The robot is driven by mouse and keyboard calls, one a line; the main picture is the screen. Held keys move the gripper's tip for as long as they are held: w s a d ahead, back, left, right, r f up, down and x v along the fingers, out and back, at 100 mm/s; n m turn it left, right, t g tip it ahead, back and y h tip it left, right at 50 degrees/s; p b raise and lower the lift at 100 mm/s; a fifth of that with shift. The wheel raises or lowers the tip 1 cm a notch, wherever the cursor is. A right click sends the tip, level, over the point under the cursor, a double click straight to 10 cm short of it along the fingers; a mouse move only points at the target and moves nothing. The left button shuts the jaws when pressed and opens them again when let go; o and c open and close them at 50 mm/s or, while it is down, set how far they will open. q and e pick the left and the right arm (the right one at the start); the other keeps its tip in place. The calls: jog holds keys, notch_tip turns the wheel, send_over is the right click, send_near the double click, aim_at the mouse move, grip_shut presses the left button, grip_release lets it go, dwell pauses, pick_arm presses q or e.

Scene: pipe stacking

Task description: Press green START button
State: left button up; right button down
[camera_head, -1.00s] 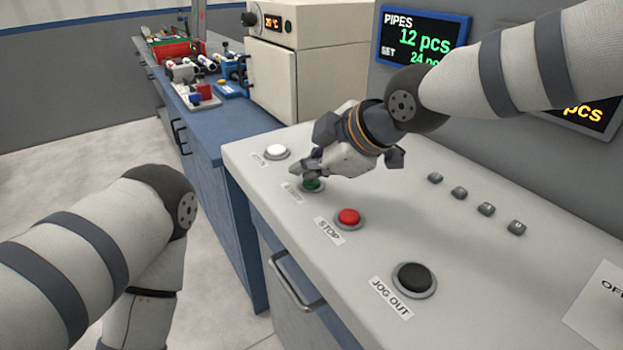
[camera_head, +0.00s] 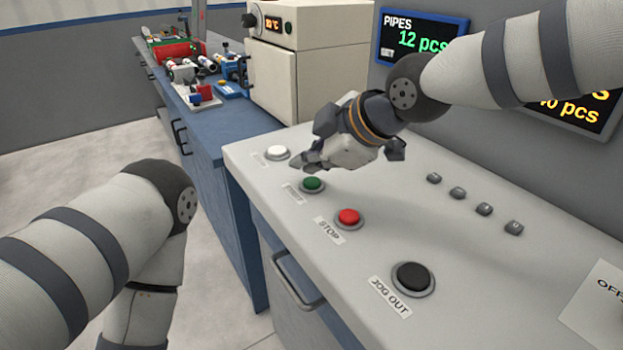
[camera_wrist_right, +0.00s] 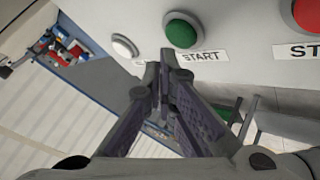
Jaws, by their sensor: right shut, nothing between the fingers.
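The green START button (camera_head: 312,184) sits in a grey ring on the light console top, between the white button and the red one. It shows uncovered in the head view. In the right wrist view the green button (camera_wrist_right: 182,31) is beyond the fingertips, with its START label (camera_wrist_right: 204,56) beside it. My right gripper (camera_head: 306,162) is shut and empty, just above and behind the green button and apart from it. Its closed fingers (camera_wrist_right: 157,75) also show in the right wrist view. My left arm is at the left, but its gripper is not visible.
The white button (camera_head: 277,153), red STOP button (camera_head: 348,217) and black JOG OUT button (camera_head: 412,277) line the console (camera_head: 480,270). Several small grey knobs (camera_head: 458,193) are at the right. A blue bench (camera_head: 232,128) holds a beige oven (camera_head: 300,75). Wall displays (camera_head: 418,38) hang behind.

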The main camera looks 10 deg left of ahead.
aim_at(309, 184)
jog(key=shift+r+p, duration=0.4)
jog(key=shift+r, duration=2.1)
jog(key=shift+f, duration=0.1)
